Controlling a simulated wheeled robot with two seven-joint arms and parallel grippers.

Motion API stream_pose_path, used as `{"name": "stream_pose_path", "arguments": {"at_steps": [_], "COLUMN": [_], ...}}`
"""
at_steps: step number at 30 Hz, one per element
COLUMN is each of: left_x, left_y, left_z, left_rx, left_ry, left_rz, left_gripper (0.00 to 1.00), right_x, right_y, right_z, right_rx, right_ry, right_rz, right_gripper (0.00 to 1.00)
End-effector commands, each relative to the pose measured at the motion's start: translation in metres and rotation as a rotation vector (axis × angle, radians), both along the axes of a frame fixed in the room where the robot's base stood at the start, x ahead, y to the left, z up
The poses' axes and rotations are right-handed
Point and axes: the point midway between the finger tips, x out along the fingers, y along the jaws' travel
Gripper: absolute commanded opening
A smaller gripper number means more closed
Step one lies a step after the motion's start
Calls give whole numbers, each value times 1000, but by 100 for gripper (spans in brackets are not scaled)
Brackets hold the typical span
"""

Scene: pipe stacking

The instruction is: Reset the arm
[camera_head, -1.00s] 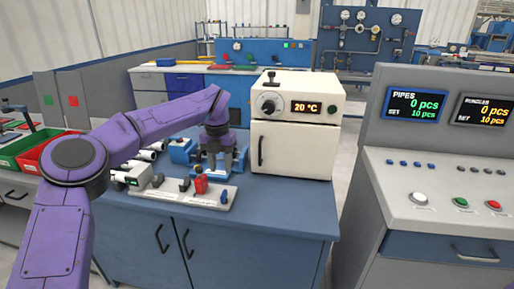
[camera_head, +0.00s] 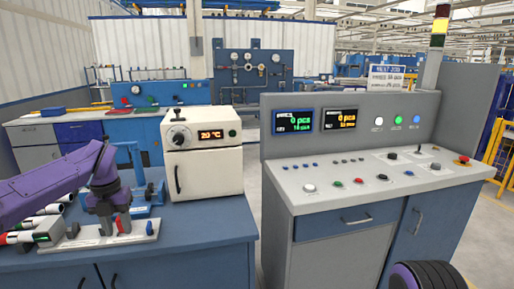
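My purple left arm reaches in from the left in the head view. Its wrist and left gripper (camera_head: 108,222) hang down over the white fixture board (camera_head: 85,243) at the front of the blue bench. The fingers are small and blurred against the parts there, so I cannot tell whether they are open or shut or touch anything. Several white and dark pipes (camera_head: 50,208) lie at the left, partly hidden by the arm. My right gripper is not in view; a dark ribbed part of mine shows at the bottom right.
A cream oven (camera_head: 203,173) with a "20 °C" display stands on the bench (camera_head: 195,232), right of the gripper. A blue fixture (camera_head: 140,190) stands behind the board. A grey console (camera_head: 395,175) with screens and buttons fills the right. The bench front right is clear.

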Motion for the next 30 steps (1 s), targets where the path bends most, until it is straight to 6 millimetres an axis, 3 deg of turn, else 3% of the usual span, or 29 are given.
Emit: {"name": "stream_pose_path", "arguments": {"at_steps": [5,11,14,20,23,26,29,30], "left_x": [9,13,15,10,-5,-39,-98,-127], "left_y": [15,26,24,-2,-25,-52,-79,-86], "left_z": [-3,-25,-44,-114,-159,-215,-275,-296], "left_rx": [97,309,454,793,921,999,998,970], "left_ry": [-59,-90,-93,-59,-33,2,44,62], "left_rz": [-31,-161,-284,-724,-1014,-1361,-1754,-1905], "left_gripper": [39,39,39,39,39,39,39,39], "right_x": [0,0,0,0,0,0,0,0], "right_y": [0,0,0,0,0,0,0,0], "right_z": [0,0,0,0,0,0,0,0], "right_rx": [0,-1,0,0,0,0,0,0], "right_ry": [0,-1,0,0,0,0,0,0], "right_rz": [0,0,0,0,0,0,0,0], "right_gripper": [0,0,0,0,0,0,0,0]}}
